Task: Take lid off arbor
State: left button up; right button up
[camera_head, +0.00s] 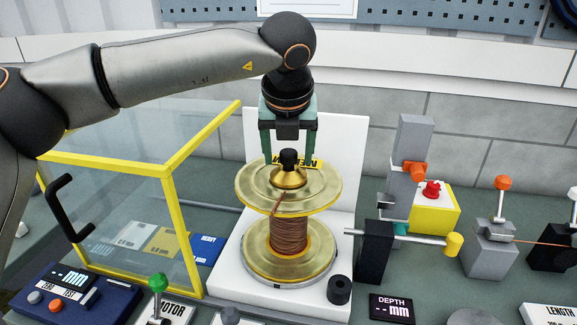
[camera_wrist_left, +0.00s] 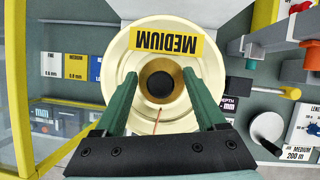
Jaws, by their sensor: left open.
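The lid (camera_head: 289,176) is a brass cone with a black knob (camera_head: 288,157), on top of a brass-flanged spool (camera_head: 289,232) wound with copper wire. The arbor is hidden inside the spool. My left gripper (camera_head: 290,163) is open above the spool, with one finger on each side of the knob. In the left wrist view the knob (camera_wrist_left: 160,84) shows between the spread fingers, apart from both. A yellow MEDIUM label (camera_wrist_left: 162,42) lies on the spool's upper flange. My right gripper is not in view.
A clear guard with a yellow frame (camera_head: 170,168) stands open at the left. A black post with a metal rod and yellow tip (camera_head: 453,244) stands close at the right. A small black cylinder (camera_head: 339,290) sits on the white base (camera_head: 258,291).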

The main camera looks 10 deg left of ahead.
pick_arm(q)
grip_shut()
dwell(0.6)
